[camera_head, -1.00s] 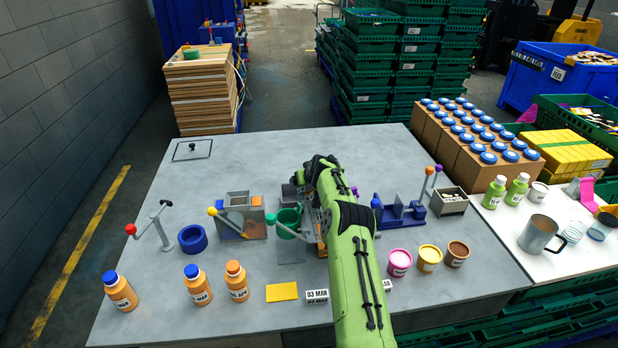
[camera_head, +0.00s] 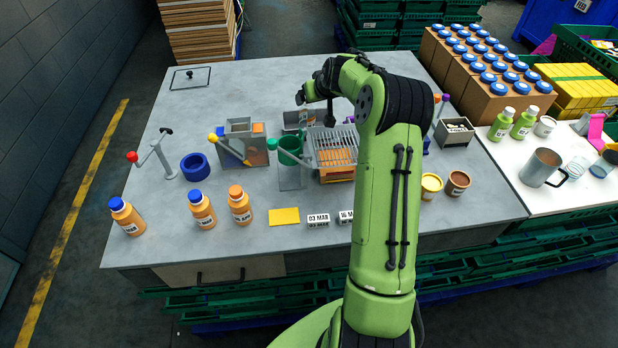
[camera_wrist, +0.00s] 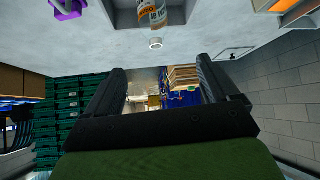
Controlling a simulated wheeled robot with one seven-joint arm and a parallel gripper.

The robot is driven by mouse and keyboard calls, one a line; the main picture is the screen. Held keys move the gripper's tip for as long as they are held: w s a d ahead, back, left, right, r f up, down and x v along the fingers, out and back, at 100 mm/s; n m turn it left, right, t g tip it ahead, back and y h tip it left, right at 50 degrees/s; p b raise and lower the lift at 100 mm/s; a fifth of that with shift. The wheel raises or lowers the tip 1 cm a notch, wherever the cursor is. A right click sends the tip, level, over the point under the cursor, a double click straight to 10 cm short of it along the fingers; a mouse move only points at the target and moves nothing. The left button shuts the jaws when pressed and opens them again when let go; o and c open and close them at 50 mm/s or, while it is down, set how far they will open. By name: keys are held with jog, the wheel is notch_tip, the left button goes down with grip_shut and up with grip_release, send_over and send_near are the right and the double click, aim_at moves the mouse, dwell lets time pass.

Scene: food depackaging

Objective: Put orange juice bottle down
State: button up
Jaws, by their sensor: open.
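Three orange juice bottles stand upright at the table's front left in the head view: a blue-capped one (camera_head: 127,217) far left, another blue-capped one (camera_head: 202,211), and an orange-capped one (camera_head: 240,206) beside it. My gripper (camera_head: 303,98) is over the middle of the table, beyond and to the right of the bottles, touching none of them. In the wrist view my gripper (camera_wrist: 160,76) has its two fingers wide apart with nothing between them. An orange-labelled object (camera_wrist: 152,14) is cut off at that view's top edge; I cannot tell what it is.
A grey box with a yellow lever (camera_head: 241,142), a green cup (camera_head: 290,151) and a slotted grey rack (camera_head: 332,142) stand mid-table. The table's back left is mostly clear.

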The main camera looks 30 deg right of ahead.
jog(key=s+a+r+n+g, duration=0.1)
jog(key=s+a+r, duration=0.5)
jog(key=a, duration=0.4)
jog(key=s+a+r+n+g, duration=0.1)
jog(key=s+a+r+n, duration=0.1)
jog(key=s+a+r, duration=0.65)
jog(key=s+a+f, duration=0.1)
jog(key=s+a, duration=0.2)
jog(key=s, duration=0.5)
jog(key=s+a+f+y, duration=0.1)
jog(key=s+a, duration=0.3)
jog(key=s, duration=0.4)
jog(key=s+a+f+g+y, duration=0.1)
jog(key=s+a+f, duration=0.2)
jog(key=s, duration=0.5)
jog(key=shift+s+a, duration=0.15)
jog(key=shift+s, duration=0.2)
